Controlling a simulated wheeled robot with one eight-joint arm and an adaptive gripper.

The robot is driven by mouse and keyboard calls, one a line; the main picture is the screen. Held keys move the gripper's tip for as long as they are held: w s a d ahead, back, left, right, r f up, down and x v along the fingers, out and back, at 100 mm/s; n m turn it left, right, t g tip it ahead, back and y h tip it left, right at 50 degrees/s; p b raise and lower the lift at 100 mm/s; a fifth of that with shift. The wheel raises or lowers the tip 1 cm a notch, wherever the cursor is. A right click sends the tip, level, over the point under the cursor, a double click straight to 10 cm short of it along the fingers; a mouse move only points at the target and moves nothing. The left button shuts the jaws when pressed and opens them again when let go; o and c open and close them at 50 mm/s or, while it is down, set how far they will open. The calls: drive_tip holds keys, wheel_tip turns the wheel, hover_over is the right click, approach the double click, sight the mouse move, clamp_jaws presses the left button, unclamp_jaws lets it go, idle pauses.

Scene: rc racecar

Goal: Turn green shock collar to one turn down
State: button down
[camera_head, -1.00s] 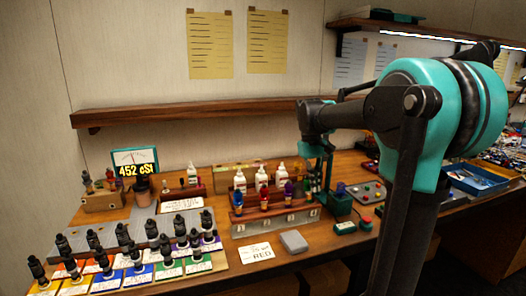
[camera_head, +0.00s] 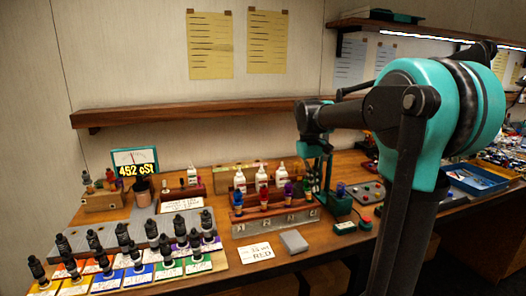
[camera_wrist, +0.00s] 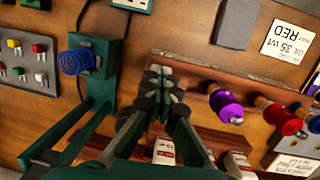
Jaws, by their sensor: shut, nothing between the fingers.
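The shock rack (camera_head: 279,221) is a brown stand with numbered positions on its grey front. It also shows in the wrist view (camera_wrist: 190,68). Blue (camera_head: 238,198), red (camera_head: 265,197) and purple (camera_head: 289,192) shocks stand in it. In the wrist view the purple (camera_wrist: 226,106) and red (camera_wrist: 282,118) shocks lie to the right of my gripper. My gripper (camera_wrist: 160,82) is shut, with its fingertips over the rack's end position beside purple. Green shows at the fingertips, but I cannot tell whether it is the green shock or its collar. The fingers hide that spot.
A blue coil on a green block (camera_wrist: 75,62) and a button box (camera_wrist: 25,65) lie left of my gripper in the wrist view. White bottles (camera_head: 262,178) stand behind the rack. A grey block (camera_head: 294,241) and an oil card reading RED (camera_head: 255,252) lie in front.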

drive_tip(key=shift+s+a, duration=0.2)
drive_tip(key=shift+a, duration=0.65)
drive_tip(key=shift+a+f, duration=0.1)
drive_tip(key=shift+a, duration=0.1)
drive_tip(key=shift+s, duration=0.15)
drive_tip(key=shift+s, duration=0.25)
wheel_tip(320, 180, up, 6)
drive_tip(key=shift+w+a, duration=0.25)
drive_tip(key=shift+a, duration=0.2)
idle(0.4)
